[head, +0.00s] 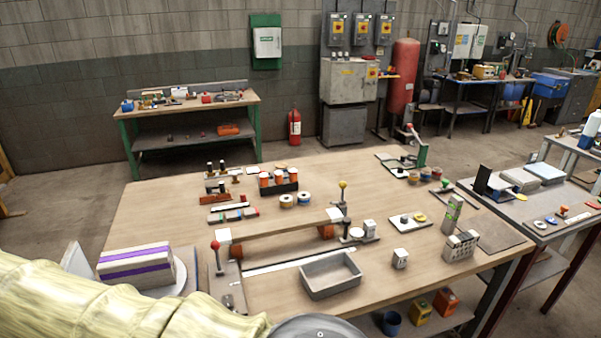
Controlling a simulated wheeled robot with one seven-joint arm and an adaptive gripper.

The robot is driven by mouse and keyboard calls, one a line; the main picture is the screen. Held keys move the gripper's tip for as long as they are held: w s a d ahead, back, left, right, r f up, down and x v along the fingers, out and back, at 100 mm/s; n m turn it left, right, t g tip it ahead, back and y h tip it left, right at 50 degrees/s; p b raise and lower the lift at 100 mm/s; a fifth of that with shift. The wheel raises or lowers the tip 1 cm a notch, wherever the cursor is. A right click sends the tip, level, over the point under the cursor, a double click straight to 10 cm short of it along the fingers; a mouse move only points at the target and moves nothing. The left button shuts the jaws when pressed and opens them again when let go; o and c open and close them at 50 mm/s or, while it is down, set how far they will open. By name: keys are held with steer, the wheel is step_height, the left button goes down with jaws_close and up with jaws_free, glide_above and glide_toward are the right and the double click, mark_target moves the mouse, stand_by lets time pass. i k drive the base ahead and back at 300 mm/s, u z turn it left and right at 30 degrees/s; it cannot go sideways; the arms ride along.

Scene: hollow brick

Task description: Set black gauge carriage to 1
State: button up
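I cannot make out for certain which part is the black gauge carriage, and no number 1 is legible. On the wooden bench (165,215), a small fixture with black knobs (216,167) stands at the back left. A flat strip with coloured ends (233,214) lies in front of it. A yellow-knobbed upright device (343,200) with a dark round part at its base stands near the middle. A red-knobbed lever (216,260) stands at the front left. My yellow-sleeved arm crosses the lower left; my gripper is not visible.
A grey open tray (330,275) sits at the bench front. A white box with purple bands (135,264) is at left. A perforated block (460,246) and a small white block (400,258) are at right. A second table (560,213) stands at right. Bare wood lies around the back left.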

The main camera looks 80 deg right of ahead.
mark_target(356, 234)
steer(key=k, duration=0.65)
steer(key=z, duration=1.6)
